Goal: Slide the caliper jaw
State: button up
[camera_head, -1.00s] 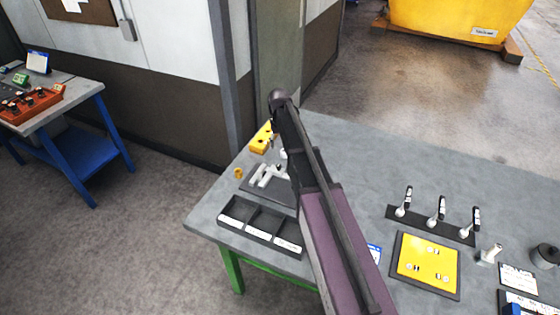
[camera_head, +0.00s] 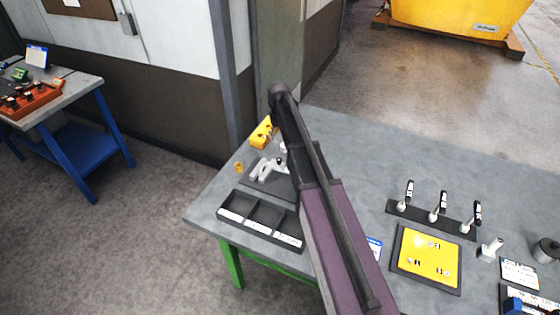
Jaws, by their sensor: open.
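A pale grey caliper-like piece (camera_head: 266,171) with short upright prongs lies on a dark mat (camera_head: 254,185) at the left part of the grey workbench (camera_head: 350,150). My dark and purple arm reaches up across the bench from the bottom of the picture and covers the right side of the mat. My gripper is hidden behind the arm, so its distance from the caliper cannot be told. Which part of the piece is the sliding jaw is too small to tell.
A black compartment tray (camera_head: 262,222) lies in front of the mat. A yellow block (camera_head: 262,133) and a small brass-coloured piece (camera_head: 238,167) lie behind and left. Right of my arm are a lever row (camera_head: 437,220) and a yellow panel (camera_head: 428,258). Bare bench lies behind them.

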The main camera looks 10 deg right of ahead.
aim_at(279, 159)
jog(key=shift+f+b, duration=5.85)
jog(key=shift+f, duration=0.3)
grip_shut()
